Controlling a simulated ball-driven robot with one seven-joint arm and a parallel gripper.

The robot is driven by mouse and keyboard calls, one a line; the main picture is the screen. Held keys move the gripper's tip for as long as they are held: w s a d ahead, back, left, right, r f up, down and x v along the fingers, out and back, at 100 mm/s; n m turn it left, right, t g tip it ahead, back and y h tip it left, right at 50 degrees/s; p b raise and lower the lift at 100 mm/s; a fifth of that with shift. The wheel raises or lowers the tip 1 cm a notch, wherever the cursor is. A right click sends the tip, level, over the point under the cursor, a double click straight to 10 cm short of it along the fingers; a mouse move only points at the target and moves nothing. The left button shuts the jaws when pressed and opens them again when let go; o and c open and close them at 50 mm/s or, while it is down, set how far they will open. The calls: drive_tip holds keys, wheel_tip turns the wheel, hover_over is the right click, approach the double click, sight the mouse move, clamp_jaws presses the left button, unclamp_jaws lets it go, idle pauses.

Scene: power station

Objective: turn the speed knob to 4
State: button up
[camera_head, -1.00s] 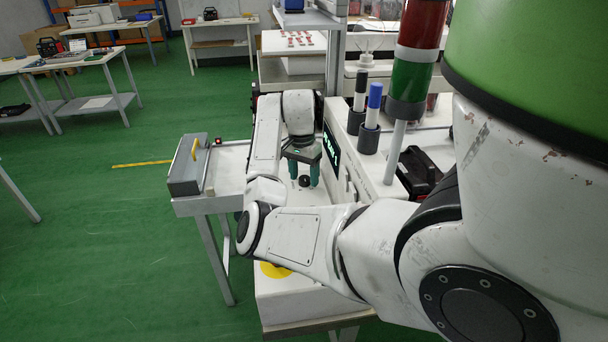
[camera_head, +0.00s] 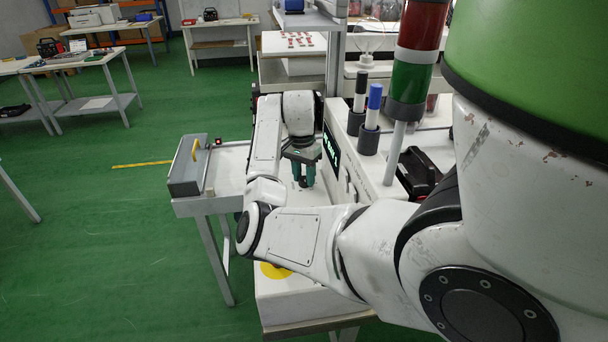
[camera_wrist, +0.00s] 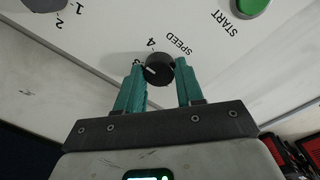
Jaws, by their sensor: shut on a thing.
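The speed knob (camera_wrist: 159,70) is a small black dial on a white panel in the wrist view, with a white pointer mark. The pointer aims left in the picture, near the 3, which is partly hidden by a finger. The "4" and "SPEED" labels are printed just above the knob. My gripper (camera_wrist: 157,88) has its teal fingers on either side of the knob, shut on it. In the head view my gripper (camera_head: 303,178) points down at the white machine top, and the knob is mostly hidden between the fingers.
A green START button (camera_wrist: 252,5) is at the top right of the wrist view, and another dial (camera_wrist: 43,4) is at the top left. A dark display (camera_head: 332,152) with small green text stands right of my gripper. A yellow-handled grey box (camera_head: 188,165) is to the left.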

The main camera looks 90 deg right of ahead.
sight(303, 177)
drive_tip(key=shift+r, duration=0.1)
drive_tip(key=m+p, duration=0.1)
drive_tip(key=m, duration=0.2)
drive_tip(key=shift+m+p, duration=0.65)
drive_tip(key=shift+m, duration=0.75)
drive_tip(key=o, duration=1)
drive_tip(key=r, duration=1)
drive_tip(key=shift+w+d+r+p, duration=0.15)
drive_tip(key=shift+d+r+p, duration=0.15)
drive_tip(key=shift+r+p, duration=0.1)
